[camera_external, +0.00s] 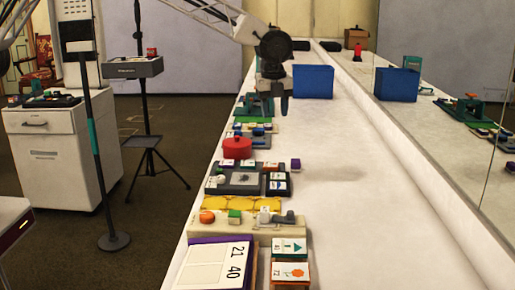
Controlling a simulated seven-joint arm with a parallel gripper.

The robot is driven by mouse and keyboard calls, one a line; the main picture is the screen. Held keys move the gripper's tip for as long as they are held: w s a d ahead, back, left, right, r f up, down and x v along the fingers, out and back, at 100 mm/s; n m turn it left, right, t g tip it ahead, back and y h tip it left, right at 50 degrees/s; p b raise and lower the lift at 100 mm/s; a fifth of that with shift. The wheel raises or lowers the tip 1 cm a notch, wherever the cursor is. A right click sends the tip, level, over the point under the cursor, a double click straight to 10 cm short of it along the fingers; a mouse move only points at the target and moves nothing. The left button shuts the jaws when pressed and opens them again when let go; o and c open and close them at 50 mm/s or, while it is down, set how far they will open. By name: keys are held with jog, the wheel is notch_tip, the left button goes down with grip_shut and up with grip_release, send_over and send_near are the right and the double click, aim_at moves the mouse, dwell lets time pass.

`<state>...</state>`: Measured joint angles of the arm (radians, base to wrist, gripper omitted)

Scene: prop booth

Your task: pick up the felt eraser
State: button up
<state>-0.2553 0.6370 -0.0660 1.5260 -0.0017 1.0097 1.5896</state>
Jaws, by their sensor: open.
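My gripper (275,104) is open and points down above the far part of the counter, just left of the blue box. Its jaws look empty. I cannot clearly single out the felt eraser at this size. A small dark purple and white block (295,165) on the counter, beside the black-framed cards, may be it, but I cannot be sure. That block is nearer the camera than my gripper and apart from it.
A blue box (313,82) stands right of my gripper. A red round container (237,148), a yellow strip (240,204) and several cards and small blocks line the counter's left edge. The counter's (365,215) right part is clear, beside a mirror (455,80) along the right.

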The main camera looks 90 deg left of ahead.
aim_at(296, 161)
jog(key=w+a+f+m, duration=0.1)
jog(key=w+a+f, duration=0.1)
jog(key=f, duration=0.2)
jog(key=w+a+f+m, duration=0.1)
jog(key=w+a+f, duration=0.4)
jog(key=f, duration=0.2)
jog(key=shift+w+a+f+m, duration=0.2)
jog(key=shift+w+f+m, duration=0.05)
jog(key=shift+f+m, duration=0.15)
jog(key=shift+f, duration=1.25)
jog(key=shift+s+d+f, duration=0.1)
jog(key=shift+f, duration=1.2)
jog(key=shift+s+d+f, duration=0.1)
jog(key=shift+f, duration=1.2)
jog(key=c, duration=0.7)
jog(key=shift+a+r, duration=0.1)
jog(key=shift+r, duration=0.05)
